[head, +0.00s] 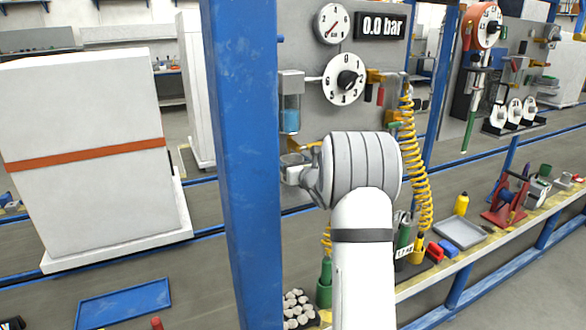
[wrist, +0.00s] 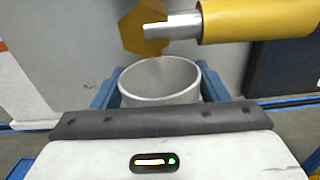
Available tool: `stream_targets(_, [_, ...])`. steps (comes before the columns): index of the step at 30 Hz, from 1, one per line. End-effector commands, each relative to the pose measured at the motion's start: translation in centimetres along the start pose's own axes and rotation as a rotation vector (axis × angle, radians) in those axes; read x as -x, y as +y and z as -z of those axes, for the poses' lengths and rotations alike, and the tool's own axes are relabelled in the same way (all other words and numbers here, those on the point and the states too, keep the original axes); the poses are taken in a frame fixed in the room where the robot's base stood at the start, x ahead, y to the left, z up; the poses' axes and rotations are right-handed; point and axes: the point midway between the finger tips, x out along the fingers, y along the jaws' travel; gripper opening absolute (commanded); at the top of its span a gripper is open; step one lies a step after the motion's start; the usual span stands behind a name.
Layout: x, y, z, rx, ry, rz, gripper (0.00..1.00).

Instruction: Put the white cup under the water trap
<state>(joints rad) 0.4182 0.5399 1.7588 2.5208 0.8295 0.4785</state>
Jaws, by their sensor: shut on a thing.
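The white cup (wrist: 161,98) shows in the wrist view, upright with its round mouth open, between the two blue fingers of my gripper (wrist: 160,88). My gripper is shut on it. In the head view the cup (head: 294,159) is small and partly hidden by my gripper (head: 300,174). The water trap (head: 290,103) is a clear bowl with blue liquid, mounted on the grey panel. The cup is below it, close to the yellow drain part (head: 304,146). In the wrist view a yellow hexagonal piece (wrist: 144,27) hangs over the cup's far rim; whether they touch cannot be told.
A blue post (head: 240,170) stands just left of the trap and my gripper. Two dials and a 0.0 bar display (head: 381,25) are above. A coiled yellow hose (head: 418,170) hangs to the right. The bench (head: 480,243) holds a grey tray, a yellow bottle and tools.

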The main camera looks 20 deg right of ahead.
Motion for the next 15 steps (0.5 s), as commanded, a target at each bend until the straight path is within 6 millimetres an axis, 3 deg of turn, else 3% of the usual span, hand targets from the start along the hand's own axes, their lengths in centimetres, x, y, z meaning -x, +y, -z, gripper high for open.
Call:
stream_targets(6, [-1.6,0.1,0.1,-0.001,0.002,-0.001,0.41])
stream_targets(12, [-1.4,0.0,3.3,-0.001,0.002,0.0,0.41])
stream_targets(15, [-1.4,0.0,3.5,0.0,0.0,-0.001,0.41])
